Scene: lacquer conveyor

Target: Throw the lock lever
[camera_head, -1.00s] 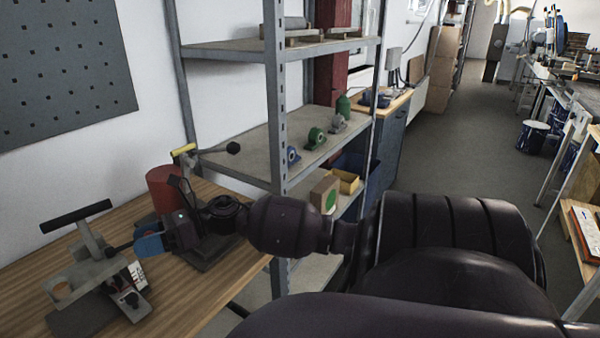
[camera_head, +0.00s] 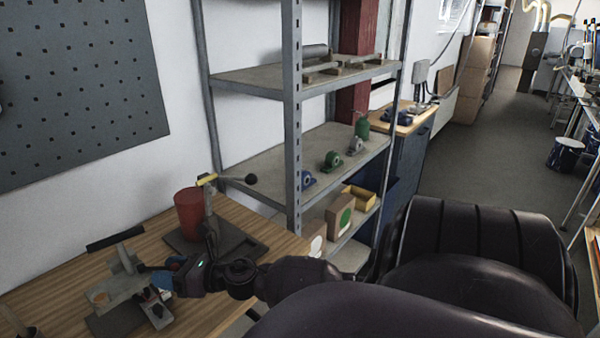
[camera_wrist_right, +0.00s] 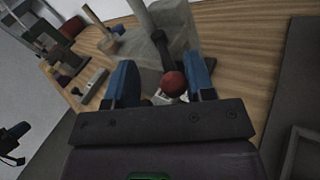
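In the right wrist view, the two blue fingers of my right gripper (camera_wrist_right: 162,85) are apart. A red ball knob (camera_wrist_right: 173,83) on a dark lever shaft (camera_wrist_right: 160,45) lies between them, nearer the right finger. The grey fixture body (camera_wrist_right: 185,35) is behind it. The knob is hidden in the head view. A dark shape with blue at the wrist view's left edge looks like my left gripper (camera_wrist_right: 16,133); its fingers are unclear.
A second fixture with a red cylinder (camera_head: 189,214) and a black-ball lever (camera_head: 251,179) stands behind my right gripper. A metal shelf (camera_head: 330,147) with several small parts is beyond the bench (camera_head: 60,262). Bench surface between the fixtures and the wall is mostly clear.

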